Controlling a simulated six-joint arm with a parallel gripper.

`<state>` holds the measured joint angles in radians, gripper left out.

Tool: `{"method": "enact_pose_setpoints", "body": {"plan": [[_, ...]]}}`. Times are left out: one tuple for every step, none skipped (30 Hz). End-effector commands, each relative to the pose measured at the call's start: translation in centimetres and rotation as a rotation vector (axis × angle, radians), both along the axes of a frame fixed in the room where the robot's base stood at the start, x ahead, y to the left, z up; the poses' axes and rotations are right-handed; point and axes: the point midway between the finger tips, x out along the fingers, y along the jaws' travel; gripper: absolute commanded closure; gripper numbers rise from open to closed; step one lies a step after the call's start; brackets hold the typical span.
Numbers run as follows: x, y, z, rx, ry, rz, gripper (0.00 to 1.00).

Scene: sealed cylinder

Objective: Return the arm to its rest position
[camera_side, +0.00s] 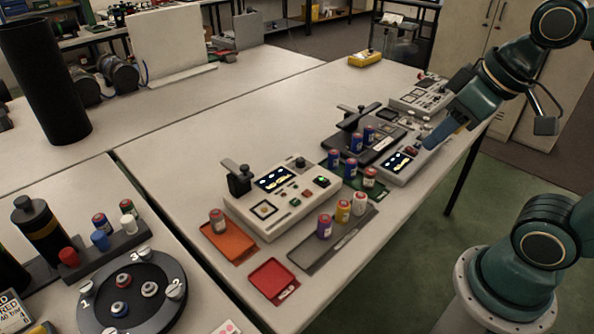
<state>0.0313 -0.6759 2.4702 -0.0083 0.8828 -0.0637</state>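My gripper (440,132) is at the upper right, at the end of my teal arm. It hangs over the right side of the table, just above a grey tester with a lit screen (399,162). Its fingers are seen from the side and blend with the arm, so their gap does not show. No cylinder is visible in it. Blue cylinders (334,159) stand beside that tester, and a red-topped one (369,177) stands on a green tray. Purple, yellow and white cylinders (343,210) stand on a dark grey tray (310,255).
A larger tester (285,198) stands mid-table. In front are an orange tray (228,241) with one cylinder (217,221) and an empty red tray (272,280). A round numbered dial (132,290) is at lower left. The table's far middle is clear up to a yellow box (365,60).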

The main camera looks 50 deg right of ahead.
Motion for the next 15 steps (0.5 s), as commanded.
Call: {"method": "enact_pose_setpoints", "body": {"plan": [[-0.6,0.2,0.0,0.008,-0.011,-0.008,0.61],[-0.8,0.3,0.1,0.013,-0.016,-0.013,0.61],[-1.1,0.3,0.0,0.018,-0.02,-0.021,0.61],[-1.2,0.4,0.0,0.021,-0.023,-0.024,0.61],[-1.4,0.4,0.0,0.023,-0.025,-0.027,0.61],[-1.5,0.4,0.0,0.026,-0.027,-0.031,0.61],[-1.6,0.5,0.0,0.027,-0.027,-0.033,0.61],[-1.6,0.5,0.0,0.027,-0.027,-0.034,0.61],[-1.6,0.5,0.0,0.029,-0.027,-0.035,0.61],[-1.6,0.5,0.0,0.029,-0.027,-0.035,0.61],[-1.6,0.5,0.0,0.029,-0.027,-0.035,0.61],[-1.6,0.5,0.0,0.028,-0.027,-0.035,0.61],[-1.6,0.5,0.0,0.028,-0.027,-0.035,0.61],[-1.6,0.5,0.0,0.028,-0.027,-0.035,0.61],[-1.6,0.5,0.0,0.028,-0.027,-0.035,0.61]]}}
